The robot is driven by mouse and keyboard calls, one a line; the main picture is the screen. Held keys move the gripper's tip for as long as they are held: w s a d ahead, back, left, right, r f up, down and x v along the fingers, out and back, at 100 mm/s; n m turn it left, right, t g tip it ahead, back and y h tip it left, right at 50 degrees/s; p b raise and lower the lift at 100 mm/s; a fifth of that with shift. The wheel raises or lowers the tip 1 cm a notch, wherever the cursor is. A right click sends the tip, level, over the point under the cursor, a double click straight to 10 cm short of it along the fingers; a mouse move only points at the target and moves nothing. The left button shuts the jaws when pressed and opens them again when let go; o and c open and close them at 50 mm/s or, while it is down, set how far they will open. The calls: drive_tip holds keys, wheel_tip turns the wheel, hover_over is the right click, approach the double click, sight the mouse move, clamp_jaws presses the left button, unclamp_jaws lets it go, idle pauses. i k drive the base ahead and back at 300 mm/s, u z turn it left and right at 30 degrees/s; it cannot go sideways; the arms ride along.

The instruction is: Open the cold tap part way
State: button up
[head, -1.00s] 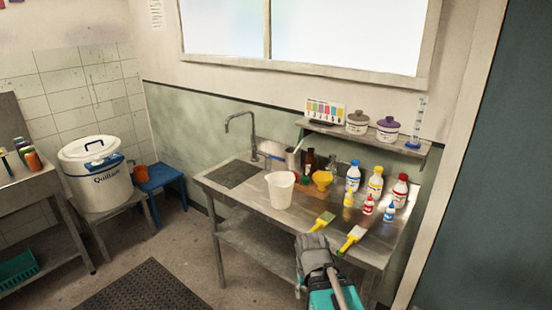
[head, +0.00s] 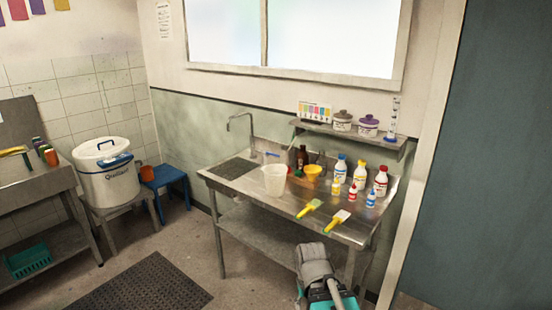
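The tap's grey curved spout (head: 241,124) rises at the back of the metal sink bench, by the wall. A small blue handle (head: 271,154) shows low to the right of the spout, partly behind a white bucket (head: 275,181). How far it is turned is too small to tell. My gripper (head: 313,252) is at the bottom of the head view, in front of the bench and well apart from the tap. Its fingers are not clear, so I cannot tell whether it is open or holds anything.
A shelf (head: 350,134) with jars is above. A large white pot (head: 108,172) and blue stool (head: 165,184) stand left. Floor in front has a dark mat (head: 145,288).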

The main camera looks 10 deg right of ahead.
sight(264, 153)
drive_tip(key=z, duration=0.15)
drive_tip(key=i, duration=1.3)
drive_tip(key=u, duration=0.15)
